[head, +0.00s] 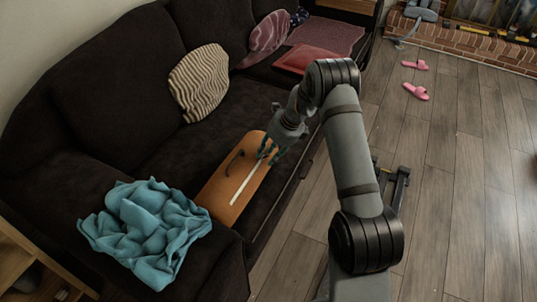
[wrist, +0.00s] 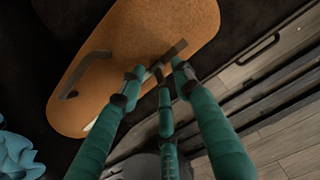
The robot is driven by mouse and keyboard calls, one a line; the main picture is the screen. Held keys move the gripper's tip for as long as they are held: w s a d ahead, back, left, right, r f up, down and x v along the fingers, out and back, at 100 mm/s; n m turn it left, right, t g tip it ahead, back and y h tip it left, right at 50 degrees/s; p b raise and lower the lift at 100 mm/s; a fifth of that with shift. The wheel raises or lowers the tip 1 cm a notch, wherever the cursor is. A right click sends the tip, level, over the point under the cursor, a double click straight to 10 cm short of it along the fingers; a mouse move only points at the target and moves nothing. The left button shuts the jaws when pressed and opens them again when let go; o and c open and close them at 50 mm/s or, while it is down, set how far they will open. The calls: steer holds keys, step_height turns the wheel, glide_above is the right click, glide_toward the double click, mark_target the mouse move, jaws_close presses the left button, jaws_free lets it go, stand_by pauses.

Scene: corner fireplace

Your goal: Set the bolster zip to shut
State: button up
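The orange bolster (head: 225,190) lies on the dark sofa seat, with a curved dark handle (head: 235,160) on its side. A pale strip (head: 246,183) runs along its top, from near my gripper towards the near end. In the wrist view the bolster (wrist: 130,40) fills the upper middle, and a small dark bar-shaped tab (wrist: 176,49) shows at the fingertips. My gripper (wrist: 158,72) has three teal fingers pointing down at the bolster around the tab's lower end. The fingers hide most of the pale strip. Whether they grip the tab is unclear.
A crumpled teal blanket (head: 148,228) lies at the sofa's near end, close to the bolster. A striped cushion (head: 200,83) leans on the backrest. Pink slippers (head: 416,91) lie on the open wooden floor to the right. The sofa's front edge runs beneath my arm.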

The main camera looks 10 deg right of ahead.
steer(key=shift+c, duration=1.4)
jaws_close()
